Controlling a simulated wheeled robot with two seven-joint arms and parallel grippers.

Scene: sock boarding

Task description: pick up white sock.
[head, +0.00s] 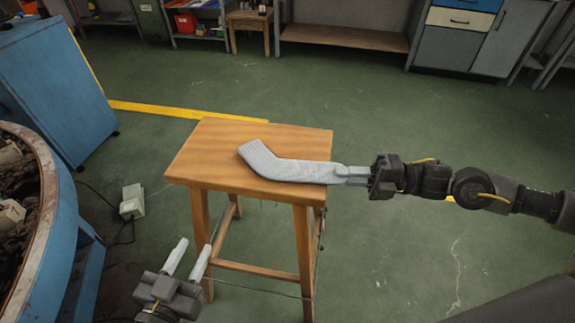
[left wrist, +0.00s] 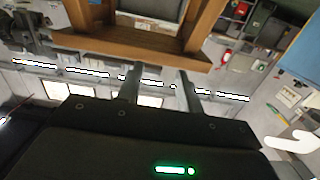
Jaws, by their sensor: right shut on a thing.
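A white-grey sock (head: 290,168) lies bent on top of the wooden stool (head: 205,160). Its ribbed end points to the upper left and its other end reaches the stool's right edge. My right gripper (head: 352,174) comes in from the right and is shut on the sock's right end. My left gripper (head: 187,262) is open and empty, low in front of the stool and to its left. Its two fingers also show apart in the left wrist view (left wrist: 158,82), with nothing between them.
A blue cabinet (head: 55,85) and a round blue-rimmed bin (head: 45,220) stand on the left. A small white box with a cable (head: 133,203) lies on the floor. Shelves and drawers (head: 460,35) line the back. The green floor to the right is clear.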

